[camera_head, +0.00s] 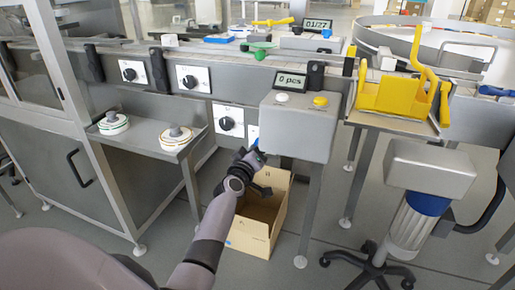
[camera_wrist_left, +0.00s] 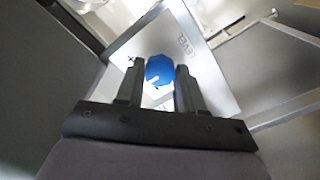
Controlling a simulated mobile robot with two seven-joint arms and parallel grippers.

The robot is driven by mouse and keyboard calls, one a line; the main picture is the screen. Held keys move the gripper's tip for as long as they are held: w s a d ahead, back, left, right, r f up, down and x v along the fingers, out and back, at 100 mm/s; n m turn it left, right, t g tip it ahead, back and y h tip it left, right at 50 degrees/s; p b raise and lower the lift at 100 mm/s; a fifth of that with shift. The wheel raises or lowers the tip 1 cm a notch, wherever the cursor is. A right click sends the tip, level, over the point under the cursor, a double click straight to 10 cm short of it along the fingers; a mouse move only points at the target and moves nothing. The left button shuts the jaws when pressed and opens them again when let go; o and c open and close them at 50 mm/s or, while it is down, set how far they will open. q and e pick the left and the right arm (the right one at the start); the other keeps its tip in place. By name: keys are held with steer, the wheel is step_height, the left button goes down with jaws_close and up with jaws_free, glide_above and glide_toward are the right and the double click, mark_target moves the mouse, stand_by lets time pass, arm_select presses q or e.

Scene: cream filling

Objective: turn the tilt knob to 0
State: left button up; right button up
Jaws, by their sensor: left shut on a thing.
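A blue knob (camera_wrist_left: 159,70) with a white pointer mark sits on a pale plate in the left wrist view. My right gripper is not in view.
Several black knobs on white plates, one of them (camera_head: 227,123), sit left of my gripper. A grey box (camera_head: 296,127) with a "0 pcs" display stands close above it. An open cardboard box (camera_head: 249,228) is on the floor below. A yellow holder (camera_head: 397,94) stands right.

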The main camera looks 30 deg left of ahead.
arm_select(q)
steer(key=o, duration=1)
steer(key=shift+o, duration=0.2)
steer(key=p+v, duration=0.3)
steer(key=v, duration=0.4)
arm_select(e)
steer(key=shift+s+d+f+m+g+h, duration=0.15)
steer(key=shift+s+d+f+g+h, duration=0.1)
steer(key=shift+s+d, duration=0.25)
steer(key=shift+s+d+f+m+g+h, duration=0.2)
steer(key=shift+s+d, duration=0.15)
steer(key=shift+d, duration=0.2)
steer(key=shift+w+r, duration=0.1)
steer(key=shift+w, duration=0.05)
